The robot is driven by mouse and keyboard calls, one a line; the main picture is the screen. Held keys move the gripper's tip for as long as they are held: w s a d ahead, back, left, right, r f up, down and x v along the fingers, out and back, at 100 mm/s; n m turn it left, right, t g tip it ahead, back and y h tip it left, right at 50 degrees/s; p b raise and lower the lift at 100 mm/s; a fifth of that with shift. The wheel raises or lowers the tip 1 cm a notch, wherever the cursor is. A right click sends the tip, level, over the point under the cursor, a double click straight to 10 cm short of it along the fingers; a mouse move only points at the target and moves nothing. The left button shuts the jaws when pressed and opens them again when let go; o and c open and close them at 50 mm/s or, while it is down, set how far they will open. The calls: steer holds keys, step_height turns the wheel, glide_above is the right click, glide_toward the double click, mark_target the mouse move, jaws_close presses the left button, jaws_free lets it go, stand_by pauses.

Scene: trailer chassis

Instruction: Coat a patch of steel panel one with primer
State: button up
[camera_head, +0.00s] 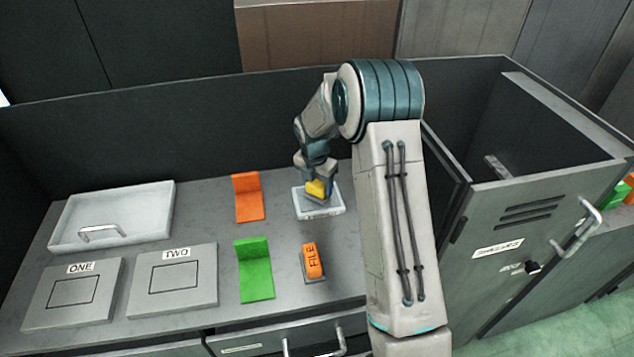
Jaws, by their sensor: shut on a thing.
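Steel panel one (72,291) lies flat at the front left of the bench, labelled ONE, with an outlined rectangle on its face that looks bare grey. My gripper (318,181) points down over a small white tray (302,211) at the bench's middle right. It is shut on a yellow block (316,188), which is in or just above the tray; I cannot tell if it touches the bottom. The tray's front label is too small to read. The gripper is well to the right of panel one.
Panel two (174,280) lies right of panel one. A white lidded-looking tray with a handle (112,216) sits behind them. An orange bracket (248,197), a green bracket (254,270) and an orange FILE block (312,262) stand between the panels and my arm. A grey cabinet (520,235) is at right.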

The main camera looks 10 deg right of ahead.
mark_target(319, 181)
steer(key=shift+f, duration=0.55)
stand_by(1.8)
steer(key=shift+r, duration=0.1)
steer(key=shift+r+p, duration=2.3)
steer(key=shift+r, duration=1.15)
